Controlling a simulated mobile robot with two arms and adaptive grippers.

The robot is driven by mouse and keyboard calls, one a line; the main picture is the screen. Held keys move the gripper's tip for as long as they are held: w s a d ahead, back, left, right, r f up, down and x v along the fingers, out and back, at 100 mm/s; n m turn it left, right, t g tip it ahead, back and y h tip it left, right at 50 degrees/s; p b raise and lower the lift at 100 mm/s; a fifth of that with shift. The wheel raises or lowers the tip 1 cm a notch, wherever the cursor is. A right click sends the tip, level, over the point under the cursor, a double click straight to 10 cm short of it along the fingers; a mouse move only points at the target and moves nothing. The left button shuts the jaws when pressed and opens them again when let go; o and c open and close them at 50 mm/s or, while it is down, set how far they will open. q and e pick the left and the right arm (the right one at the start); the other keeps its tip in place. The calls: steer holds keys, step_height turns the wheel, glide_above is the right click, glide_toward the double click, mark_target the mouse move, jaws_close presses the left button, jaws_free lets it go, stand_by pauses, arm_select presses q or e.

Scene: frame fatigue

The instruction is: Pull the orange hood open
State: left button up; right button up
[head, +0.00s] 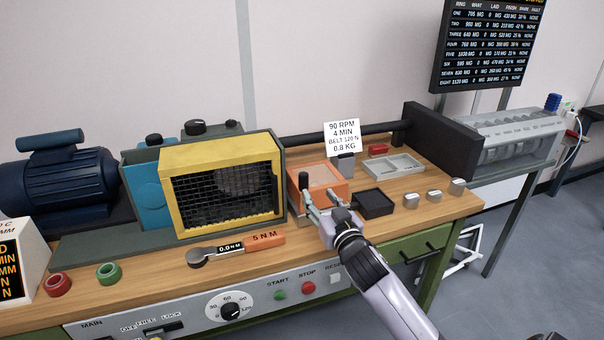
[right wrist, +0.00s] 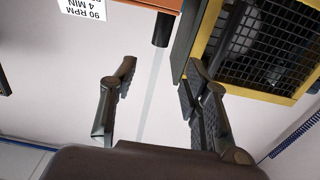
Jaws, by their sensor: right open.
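In the right wrist view an orange edge (right wrist: 158,4) shows at the top, beyond the fingertips. My right gripper (head: 318,188) is open, with its fingers in front of the hood's near side and covering part of it. The right wrist view shows the two fingers (right wrist: 157,82) spread with nothing between them. I cannot tell whether a finger touches the hood. My left gripper is not in view.
The yellow mesh guard (head: 219,155) stands close on the left, and a black tray (head: 373,203) lies close on the right. A sign (head: 342,137) stands behind the hood. An orange-handled torque wrench (head: 262,240) lies at the bench front, above the control panel (head: 258,302).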

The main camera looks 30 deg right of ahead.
mark_target(305, 178)
steer(key=p+x, duration=0.1)
steer(key=x, duration=1.1)
steer(key=shift+w, duration=0.1)
steer(key=shift+c, duration=0.3)
jaws_close()
